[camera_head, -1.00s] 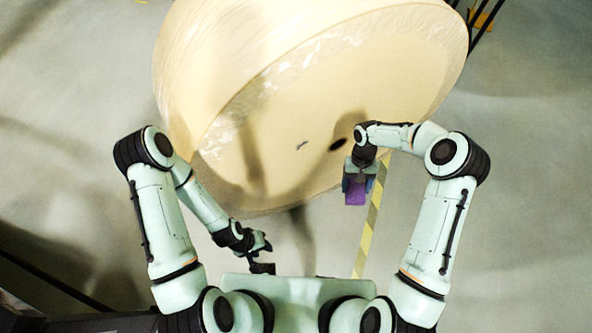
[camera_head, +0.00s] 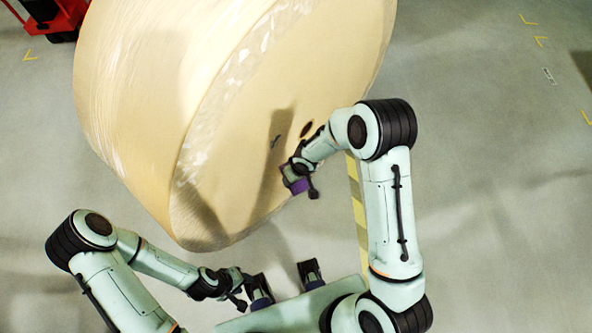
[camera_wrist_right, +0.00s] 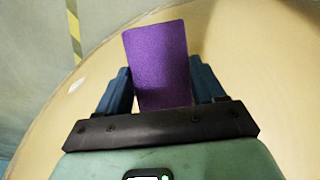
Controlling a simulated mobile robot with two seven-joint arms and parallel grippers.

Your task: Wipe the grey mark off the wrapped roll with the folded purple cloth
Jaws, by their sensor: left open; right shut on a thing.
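The wrapped roll (camera_head: 225,130) is a huge tan cylinder with its flat end facing me. In the right wrist view the cloth (camera_wrist_right: 160,65) stands out between the fingers with the roll's tan surface behind, and I cannot make out the mark there. My left gripper (camera_head: 286,279) is open and empty, low in front of my body.
A yellow striped floor line (camera_head: 357,205) runs beside the roll under my right arm. A red machine (camera_head: 50,15) stands at the far left. The grey floor (camera_head: 490,180) on the right is clear. Shadows of my arm fall on the roll's face.

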